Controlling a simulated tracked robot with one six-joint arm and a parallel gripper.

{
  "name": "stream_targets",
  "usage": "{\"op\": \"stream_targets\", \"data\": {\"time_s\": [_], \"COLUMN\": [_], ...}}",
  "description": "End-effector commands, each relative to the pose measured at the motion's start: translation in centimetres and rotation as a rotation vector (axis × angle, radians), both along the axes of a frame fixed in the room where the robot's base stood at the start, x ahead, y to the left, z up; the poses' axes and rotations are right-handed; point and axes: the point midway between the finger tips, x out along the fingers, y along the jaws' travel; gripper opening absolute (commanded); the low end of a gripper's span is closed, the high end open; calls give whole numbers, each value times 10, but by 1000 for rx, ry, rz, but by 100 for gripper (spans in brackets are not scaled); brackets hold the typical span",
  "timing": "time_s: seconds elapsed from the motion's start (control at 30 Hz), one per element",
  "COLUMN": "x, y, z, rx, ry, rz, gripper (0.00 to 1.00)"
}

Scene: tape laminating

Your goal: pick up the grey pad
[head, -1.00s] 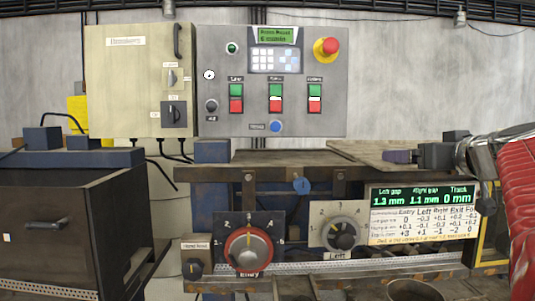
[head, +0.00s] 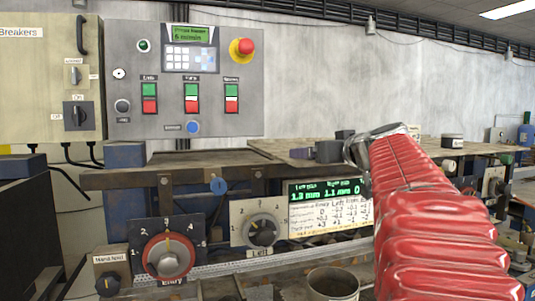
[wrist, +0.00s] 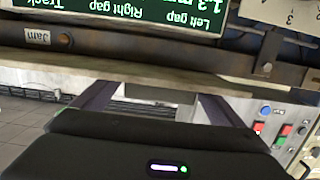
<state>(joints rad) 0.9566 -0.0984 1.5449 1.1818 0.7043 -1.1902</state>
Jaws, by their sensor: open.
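I cannot make out a grey pad in either view. My gripper (head: 299,154) is held above the worn machine top (head: 215,163), a dark block with a purplish finger pointing left. That view is upside down.
The red Entry dial (head: 167,257), the Left dial (head: 262,233) and the gap display (head: 328,205) line the machine front. A control panel (head: 185,75) stands behind. A metal bucket (head: 333,283) is at the front. A dark can (head: 452,141) stands far right.

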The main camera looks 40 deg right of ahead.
Motion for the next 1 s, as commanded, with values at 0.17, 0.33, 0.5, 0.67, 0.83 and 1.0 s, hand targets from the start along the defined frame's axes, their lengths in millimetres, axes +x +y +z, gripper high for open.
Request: {"op": "stream_targets", "data": {"time_s": [0.17,0.33,0.5,0.67,0.83,1.0], "x": [0,0,0,0,0,0], "y": [0,0,0,0,0,0], "z": [0,0,0,0,0,0], "rx": [0,0,0,0,0,0], "ry": [0,0,0,0,1,0], "rz": [0,0,0,0,0,0], "gripper": [92,87,75,63,51,48]}}
